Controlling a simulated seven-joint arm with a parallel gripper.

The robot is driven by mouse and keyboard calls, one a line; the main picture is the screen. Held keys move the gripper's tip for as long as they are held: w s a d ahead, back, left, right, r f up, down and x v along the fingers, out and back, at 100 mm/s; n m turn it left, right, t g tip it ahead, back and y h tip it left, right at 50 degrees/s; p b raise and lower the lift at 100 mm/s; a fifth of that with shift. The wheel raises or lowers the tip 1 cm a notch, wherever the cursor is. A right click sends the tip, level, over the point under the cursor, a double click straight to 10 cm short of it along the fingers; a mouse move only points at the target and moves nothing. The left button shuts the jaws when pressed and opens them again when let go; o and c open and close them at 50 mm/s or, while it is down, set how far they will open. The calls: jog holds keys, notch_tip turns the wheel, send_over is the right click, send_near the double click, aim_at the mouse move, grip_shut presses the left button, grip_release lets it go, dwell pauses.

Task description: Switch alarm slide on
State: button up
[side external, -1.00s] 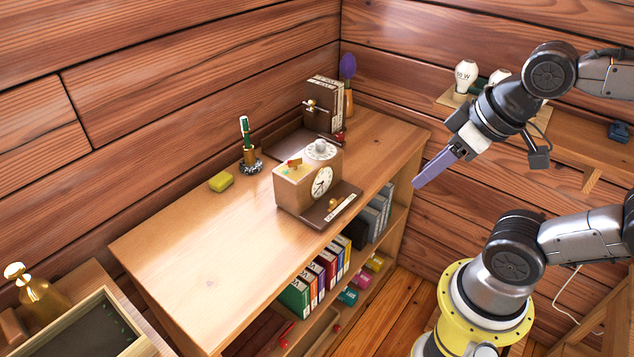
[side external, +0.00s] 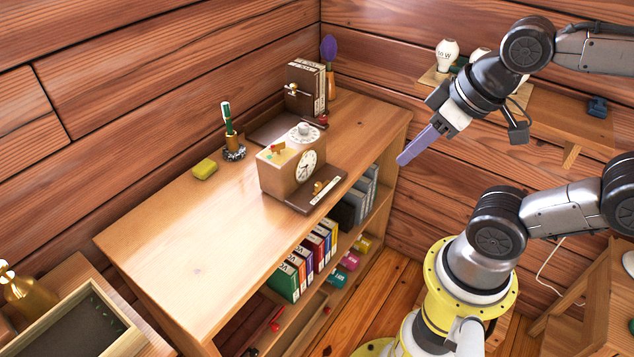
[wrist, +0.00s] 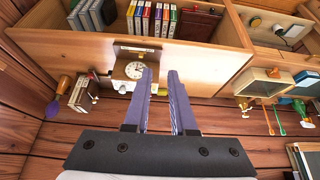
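A box-shaped wooden clock (side external: 276,178) with a round white face (side external: 306,166) stands on the cabinet top. It also shows in the wrist view (wrist: 121,72). On its top are a pale round dial (side external: 304,132) and a small orange piece (side external: 278,147) beside a green mark. A dark plate with a brass knob (side external: 318,187) and a white strip lies at its front. I cannot tell which part is the alarm slide. My gripper (side external: 403,160) is in the air right of the clock, touching nothing. In the wrist view its two purple fingers (wrist: 161,72) are apart and empty.
The left part of the cabinet top (side external: 180,260) is clear.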

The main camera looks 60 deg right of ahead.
jog(key=shift+c, duration=1.1)
jog(key=shift+d+r+n, duration=0.1)
jog(key=shift+d+n, duration=0.05)
jog(key=shift+n, duration=0.45)
grip_shut()
jog(key=w+d+r+n+g+h, duration=0.1)
jog(key=w+n+g+h, duration=0.1)
jog(key=w+n, duration=1)
jog(key=w+a+f+n+g+h, duration=0.1)
jog(key=w+a+f+n, duration=0.1)
jog(key=w+f, duration=0.3)
jog(key=w+a+f+n+g+h, duration=0.1)
jog(key=w+a+f, duration=0.3)
jog(key=f, duration=0.6)
jog(key=shift+w+f+n+g, duration=0.15)
jog(key=shift+w+n+g, duration=0.6)
jog(key=shift+w, duration=0.25)
